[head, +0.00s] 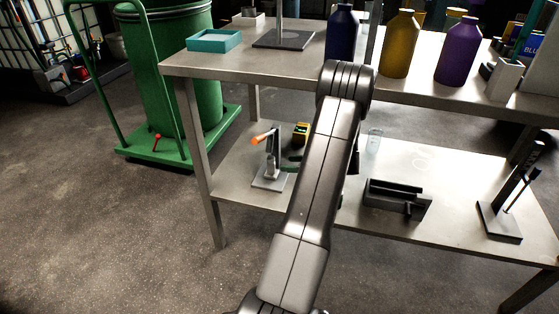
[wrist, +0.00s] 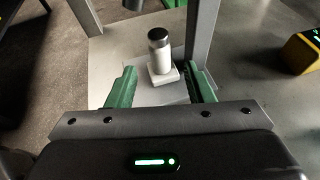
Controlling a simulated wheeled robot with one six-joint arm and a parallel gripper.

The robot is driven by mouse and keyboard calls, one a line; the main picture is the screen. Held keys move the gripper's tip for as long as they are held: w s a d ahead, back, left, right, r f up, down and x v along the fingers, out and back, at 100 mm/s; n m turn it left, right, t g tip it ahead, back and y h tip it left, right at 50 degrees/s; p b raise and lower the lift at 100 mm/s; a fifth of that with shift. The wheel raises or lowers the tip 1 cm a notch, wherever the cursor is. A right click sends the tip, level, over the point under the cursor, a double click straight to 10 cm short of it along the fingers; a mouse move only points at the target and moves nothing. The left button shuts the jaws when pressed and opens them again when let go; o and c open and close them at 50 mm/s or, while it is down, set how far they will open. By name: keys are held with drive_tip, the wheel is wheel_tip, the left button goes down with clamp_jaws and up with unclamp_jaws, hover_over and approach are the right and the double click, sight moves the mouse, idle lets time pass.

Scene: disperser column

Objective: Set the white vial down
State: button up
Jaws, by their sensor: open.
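The white vial (wrist: 159,58) has a dark cap and stands upright on a small pale square base (wrist: 163,76) in the wrist view. My gripper (wrist: 162,88) is open, with one green finger on each side of the vial and base. I see space between the fingers and the vial, and nothing is gripped. In the head view, a green finger (head: 292,164) shows beside my arm, over the lower shelf (head: 232,170). I cannot make out the vial for sure there.
A stand with an orange lever (head: 262,138) and a yellow box (head: 301,131) are close to my gripper. A clear vial (head: 374,139), a dark block (head: 395,197) and a black stand (head: 500,215) stand to the right. The upper shelf (head: 270,62) overhangs; table legs (head: 203,160) flank the left.

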drive_tip(key=shift+v, duration=1.2)
